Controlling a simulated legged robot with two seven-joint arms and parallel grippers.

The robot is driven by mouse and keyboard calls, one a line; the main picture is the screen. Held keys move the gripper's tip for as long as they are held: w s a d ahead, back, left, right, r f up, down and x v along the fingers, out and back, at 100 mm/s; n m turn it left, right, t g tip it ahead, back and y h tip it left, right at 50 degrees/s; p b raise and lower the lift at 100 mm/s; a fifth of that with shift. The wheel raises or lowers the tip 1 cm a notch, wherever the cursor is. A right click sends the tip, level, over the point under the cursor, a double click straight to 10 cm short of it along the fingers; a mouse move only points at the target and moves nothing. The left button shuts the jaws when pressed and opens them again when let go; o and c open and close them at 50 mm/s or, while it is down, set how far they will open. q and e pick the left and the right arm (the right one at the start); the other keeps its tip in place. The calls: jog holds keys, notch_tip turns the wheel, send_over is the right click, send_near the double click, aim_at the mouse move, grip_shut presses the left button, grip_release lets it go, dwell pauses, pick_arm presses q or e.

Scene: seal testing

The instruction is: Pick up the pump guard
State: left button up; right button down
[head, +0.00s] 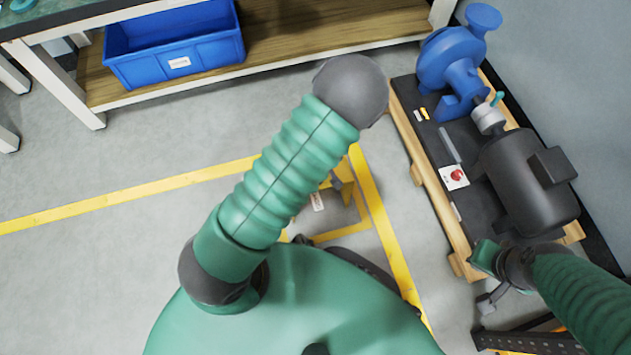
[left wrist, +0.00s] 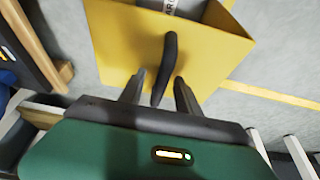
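The pump guard (left wrist: 205,45) is a yellow, box-like piece with a black handle (left wrist: 171,55). It fills the upper middle of the left wrist view. My left gripper (left wrist: 159,88) is open. Its two dark fingers are on either side of the handle, with gaps visible; I cannot tell if either finger touches it. In the head view, part of the guard (head: 346,190) shows on the floor beside my green arm, which hides the rest and the left gripper. My right arm enters at the lower right, with its gripper end (head: 490,298) small and unclear near the pallet.
A wooden pallet (head: 455,235) at the right carries a blue pump (head: 452,62) and a dark motor (head: 525,185). A blue bin (head: 180,65) sits on a wooden shelf (head: 290,40). Yellow lines (head: 135,190) mark the floor, and the left floor is clear.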

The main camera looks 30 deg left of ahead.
pick_arm(q)
grip_shut()
dwell(1.3)
